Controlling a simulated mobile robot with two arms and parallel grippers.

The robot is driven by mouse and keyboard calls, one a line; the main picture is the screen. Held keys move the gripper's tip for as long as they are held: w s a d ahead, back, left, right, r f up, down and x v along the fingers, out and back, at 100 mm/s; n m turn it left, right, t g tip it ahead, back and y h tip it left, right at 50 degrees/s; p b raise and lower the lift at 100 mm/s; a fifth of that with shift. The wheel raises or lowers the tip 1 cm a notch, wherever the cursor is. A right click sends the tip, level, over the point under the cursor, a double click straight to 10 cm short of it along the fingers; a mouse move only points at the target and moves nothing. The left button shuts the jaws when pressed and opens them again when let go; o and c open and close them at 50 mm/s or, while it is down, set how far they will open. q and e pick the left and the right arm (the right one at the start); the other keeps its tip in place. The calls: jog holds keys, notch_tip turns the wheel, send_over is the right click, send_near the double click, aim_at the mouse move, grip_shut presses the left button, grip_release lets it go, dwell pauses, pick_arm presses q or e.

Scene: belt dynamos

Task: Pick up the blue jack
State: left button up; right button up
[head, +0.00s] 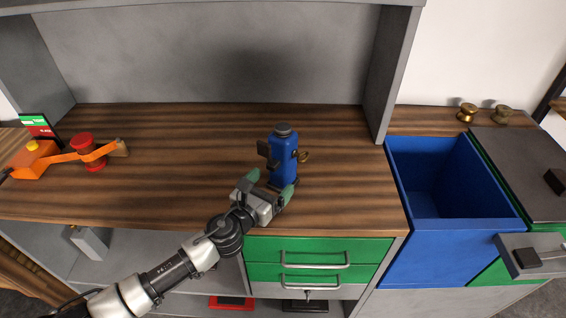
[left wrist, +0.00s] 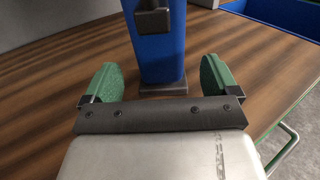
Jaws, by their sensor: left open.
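The blue jack (head: 284,158) stands upright on the wooden worktop, with a dark cap on top, a dark bracket on its left side and a brass-coloured part on its right. My left gripper (head: 271,184) is open at its front, low near its base. In the left wrist view the jack's blue body (left wrist: 160,50) rises ahead, between the lines of the two green fingers of the left gripper (left wrist: 160,82). The fingers stand apart on either side, and I see no contact. The top of the jack is cut off in that view. My right gripper is not in view.
A red spool with an orange strap (head: 88,150) stands on the worktop (head: 200,140) at the left. A blue open bin (head: 450,240) is at the right. Green drawers (head: 320,250) are below the worktop edge. The worktop around the jack is clear.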

aim_at(277, 176)
pick_arm(q)
jog(key=x, duration=0.5)
jog(key=shift+w+d, duration=0.25)
jog(key=shift+w, duration=0.05)
grip_shut()
jog(key=shift+r, duration=0.2)
